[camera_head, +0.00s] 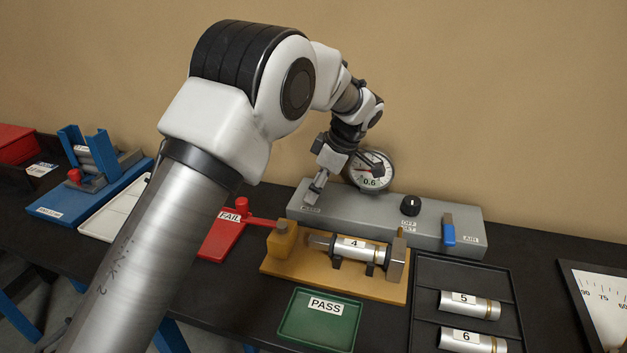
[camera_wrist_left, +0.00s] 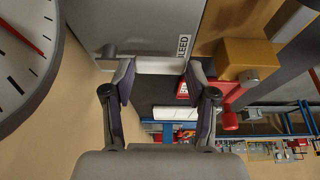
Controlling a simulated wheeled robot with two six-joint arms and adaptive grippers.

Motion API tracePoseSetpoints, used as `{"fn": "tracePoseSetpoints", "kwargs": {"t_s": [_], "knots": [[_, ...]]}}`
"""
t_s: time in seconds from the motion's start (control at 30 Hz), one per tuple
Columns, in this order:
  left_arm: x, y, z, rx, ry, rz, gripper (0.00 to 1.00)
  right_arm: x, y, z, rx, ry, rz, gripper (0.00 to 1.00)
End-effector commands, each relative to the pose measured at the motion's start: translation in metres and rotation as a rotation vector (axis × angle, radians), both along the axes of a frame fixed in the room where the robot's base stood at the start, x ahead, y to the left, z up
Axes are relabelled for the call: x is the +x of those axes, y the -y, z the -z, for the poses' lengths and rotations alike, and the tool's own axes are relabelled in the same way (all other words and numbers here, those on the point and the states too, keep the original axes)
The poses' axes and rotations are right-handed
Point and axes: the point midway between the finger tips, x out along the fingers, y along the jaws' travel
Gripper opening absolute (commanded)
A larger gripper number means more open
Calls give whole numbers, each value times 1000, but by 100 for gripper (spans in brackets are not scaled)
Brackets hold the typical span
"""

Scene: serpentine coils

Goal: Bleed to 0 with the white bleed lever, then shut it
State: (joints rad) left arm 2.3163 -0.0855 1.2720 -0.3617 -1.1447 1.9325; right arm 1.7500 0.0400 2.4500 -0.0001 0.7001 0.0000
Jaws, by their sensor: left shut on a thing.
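A grey test panel (camera_head: 350,213) stands at the back of the black table, with a BLEED label at its left end. The white bleed lever (camera_wrist_left: 155,65) shows in the left wrist view as a pale bar beside that label. My left gripper (camera_head: 316,190) is shut on it, with one finger at each end of the visible bar; the wrist view shows the fingers too (camera_wrist_left: 158,76). In the head view the gripper mostly hides the lever. The round gauge (camera_head: 362,171) reads 0.6 and is partly covered by my wrist. My right gripper is not in view.
The panel also carries a black knob (camera_head: 410,205) and a blue AIR lever (camera_head: 448,230). In front, a tan fixture (camera_head: 380,289) holds cylinder 4 (camera_head: 350,249). A red FAIL tray (camera_head: 222,240), green PASS tray (camera_head: 318,333) and black tray (camera_head: 465,273) with cylinders lie around it.

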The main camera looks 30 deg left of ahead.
Motion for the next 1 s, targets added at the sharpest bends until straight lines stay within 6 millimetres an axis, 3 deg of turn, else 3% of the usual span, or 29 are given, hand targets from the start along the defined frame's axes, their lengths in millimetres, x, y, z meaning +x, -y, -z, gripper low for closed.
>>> {"fn": "tracePoseSetpoints", "kwargs": {"t_s": [0.6, 0.63, 0.7, 1.0], "knots": [[-3, 3, 7, -3, -17, -58, 0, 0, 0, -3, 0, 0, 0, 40], [-3, 3, 7, -3, -17, -58, 60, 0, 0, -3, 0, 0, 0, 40], [-3, 3, 7, -3, -16, -57, 82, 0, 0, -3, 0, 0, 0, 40], [-1, 3, 3, -2, -7, -54, 82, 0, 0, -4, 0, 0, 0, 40]]}}
